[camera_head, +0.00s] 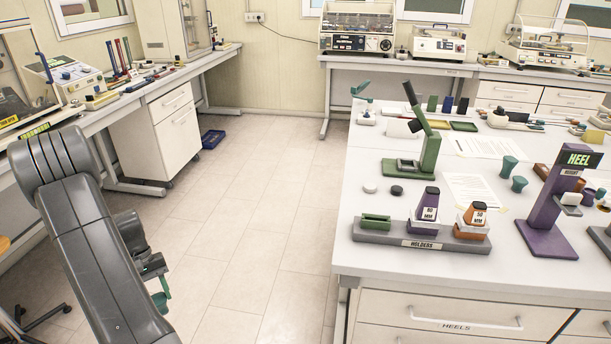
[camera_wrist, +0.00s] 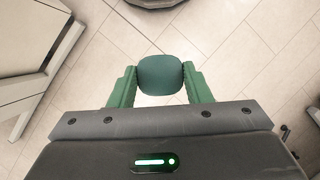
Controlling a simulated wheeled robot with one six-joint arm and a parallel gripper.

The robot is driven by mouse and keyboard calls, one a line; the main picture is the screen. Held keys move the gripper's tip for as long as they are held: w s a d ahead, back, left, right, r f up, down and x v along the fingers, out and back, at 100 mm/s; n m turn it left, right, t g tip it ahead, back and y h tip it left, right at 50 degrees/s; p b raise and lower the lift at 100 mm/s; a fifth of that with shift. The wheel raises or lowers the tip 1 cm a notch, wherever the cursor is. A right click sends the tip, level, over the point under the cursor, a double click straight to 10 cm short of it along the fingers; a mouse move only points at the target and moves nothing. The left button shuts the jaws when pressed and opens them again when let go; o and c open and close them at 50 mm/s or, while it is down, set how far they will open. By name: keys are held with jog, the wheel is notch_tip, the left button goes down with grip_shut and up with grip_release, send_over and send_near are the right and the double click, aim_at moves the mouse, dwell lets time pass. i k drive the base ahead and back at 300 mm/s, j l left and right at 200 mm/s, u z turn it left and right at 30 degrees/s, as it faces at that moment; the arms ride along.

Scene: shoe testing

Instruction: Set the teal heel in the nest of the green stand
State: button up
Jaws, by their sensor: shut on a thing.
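My gripper (camera_wrist: 160,82) is shut on the teal heel (camera_wrist: 160,72), whose rounded dark teal end shows between the two green fingers in the wrist view. In the head view, my gripper (camera_head: 158,284) hangs over the floor at the left, well away from the right-hand table. Only a small part of the heel shows there below the wrist. The green stand (camera_head: 430,150) is upright on that table, with a tilted arm and a dark lever. Its nest (camera_head: 405,163) is low at the left of its base; I cannot see clearly inside it.
In front of the green stand is a grey holder bar (camera_head: 400,236) with a green block, a purple piece and an orange piece. Two teal-green pieces (camera_head: 508,167) and a purple HEEL stand (camera_head: 548,210) are to the right.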

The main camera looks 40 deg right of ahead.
aim_at(407, 167)
jog(key=i+z, duration=0.2)
jog(key=z, duration=0.2)
jog(key=i+j+z, duration=0.1)
jog(key=i+z, duration=0.15)
jog(key=z, duration=0.15)
jog(key=i+j+z, duration=0.1)
jog(key=z, duration=0.35)
jog(key=i+j, duration=0.05)
jog(key=i, duration=0.05)
